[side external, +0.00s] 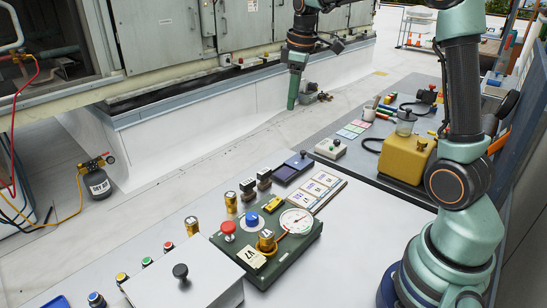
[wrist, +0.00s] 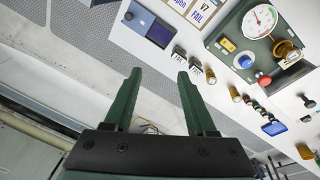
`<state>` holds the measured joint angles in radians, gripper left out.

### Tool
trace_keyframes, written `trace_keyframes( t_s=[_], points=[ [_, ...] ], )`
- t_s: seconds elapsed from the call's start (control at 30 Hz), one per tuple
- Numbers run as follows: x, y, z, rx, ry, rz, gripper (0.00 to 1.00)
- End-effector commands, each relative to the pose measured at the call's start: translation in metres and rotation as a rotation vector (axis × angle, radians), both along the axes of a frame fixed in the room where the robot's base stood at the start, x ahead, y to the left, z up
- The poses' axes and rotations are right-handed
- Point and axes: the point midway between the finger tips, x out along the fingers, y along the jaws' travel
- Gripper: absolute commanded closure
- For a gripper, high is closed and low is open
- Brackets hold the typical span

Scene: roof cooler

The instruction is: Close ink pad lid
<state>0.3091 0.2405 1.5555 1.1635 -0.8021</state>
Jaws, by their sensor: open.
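The ink pad is a small flat dark case on the bench; its blue-purple pad (side external: 284,174) is uncovered. Its grey-blue lid (side external: 299,161) stands open at the far right side of the pad, with a small dark knob. How far the lid tilts is hard to tell. In the wrist view the ink pad (wrist: 157,33) is at the top, beyond my fingers, with part of the case near the picture's edge. My gripper (wrist: 160,80) is open and empty, its two green fingers apart. In the side view my gripper (side external: 292,98) hangs beyond the bench, well away from the pad.
Two stamps (side external: 256,183) stand beside the pad. Printed cards (side external: 320,187) and a green gauge box (side external: 265,240) lie nearer. A white box with a knob (side external: 331,148) and a yellow can (side external: 406,158) stand to the right. The cooler (side external: 170,40) stands behind.

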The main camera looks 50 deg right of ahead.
Motion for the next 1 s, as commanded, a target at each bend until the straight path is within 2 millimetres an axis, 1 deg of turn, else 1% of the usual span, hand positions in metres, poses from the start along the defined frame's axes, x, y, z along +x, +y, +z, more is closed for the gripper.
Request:
trace_keyframes(
  t_s=[0.03, 0.17, 0.2, 0.3, 0.43, 0.5, 0.6, 0.77, 0.87, 1.0],
  points=[
    [0.008, -0.015, -0.011, 0.001, 0.028, 0.024, 0.44],
    [0.024, -0.048, -0.035, 0.002, 0.082, 0.107, 0.44],
    [0.028, -0.058, -0.044, 0.004, 0.100, 0.132, 0.44],
    [0.034, -0.081, -0.064, 0.012, 0.133, 0.192, 0.44],
    [0.037, -0.102, -0.085, 0.022, 0.164, 0.251, 0.44],
    [0.038, -0.110, -0.093, 0.027, 0.173, 0.272, 0.44],
    [0.038, -0.114, -0.099, 0.030, 0.180, 0.289, 0.44],
    [0.038, -0.115, -0.110, 0.032, 0.183, 0.293, 0.44],
    [0.037, -0.115, -0.125, 0.033, 0.185, 0.292, 0.44],
    [0.037, -0.114, -0.152, 0.033, 0.185, 0.292, 0.44]
  ],
)
